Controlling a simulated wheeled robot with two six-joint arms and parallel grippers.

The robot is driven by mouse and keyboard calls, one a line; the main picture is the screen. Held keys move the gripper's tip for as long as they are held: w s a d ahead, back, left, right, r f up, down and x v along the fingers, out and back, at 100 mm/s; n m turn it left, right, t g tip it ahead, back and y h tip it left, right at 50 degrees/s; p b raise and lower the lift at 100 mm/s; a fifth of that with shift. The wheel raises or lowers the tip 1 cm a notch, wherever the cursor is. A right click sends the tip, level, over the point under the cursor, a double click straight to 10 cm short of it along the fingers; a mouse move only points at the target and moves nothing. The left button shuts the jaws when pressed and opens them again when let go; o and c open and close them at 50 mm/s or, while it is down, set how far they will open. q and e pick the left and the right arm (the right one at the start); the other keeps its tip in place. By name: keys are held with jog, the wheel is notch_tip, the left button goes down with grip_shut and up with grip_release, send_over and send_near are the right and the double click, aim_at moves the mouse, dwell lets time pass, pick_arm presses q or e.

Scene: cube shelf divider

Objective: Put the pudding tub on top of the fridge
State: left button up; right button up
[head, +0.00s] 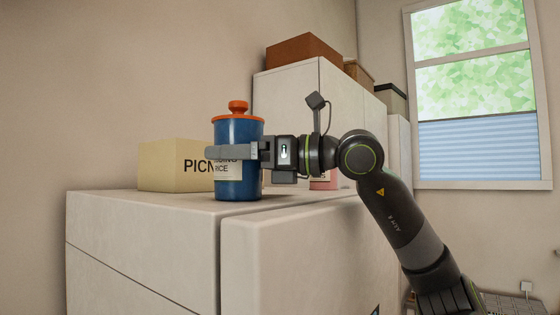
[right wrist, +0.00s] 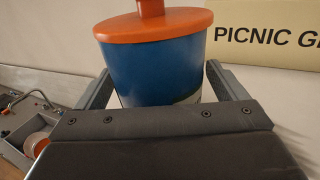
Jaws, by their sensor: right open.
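The pudding tub (head: 238,178) is a blue canister with an orange lid and knob and a pale label, partly covered by a finger. It stands upright on the pale top of the fridge (head: 150,202), near its front edge. My right gripper (head: 232,152) reaches in from the right with its fingers on either side of the tub. In the right wrist view the tub (right wrist: 155,70) sits between the two spread fingers, and the jaws are open. Its base is hidden there. My left gripper is not in view.
A cream box marked PICNIC (head: 172,165) stands behind the tub, to its left. A pink item (head: 322,180) is partly hidden behind my right arm. A taller white cabinet (head: 290,95) with brown boxes (head: 303,48) on top rises behind. The fridge top's left front is clear.

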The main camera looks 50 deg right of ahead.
jog(key=b+v, duration=0.5)
jog(key=v, duration=0.4)
jog(key=shift+s+d+f, duration=0.15)
jog(key=shift+s, duration=0.05)
jog(key=shift+v, duration=0.75)
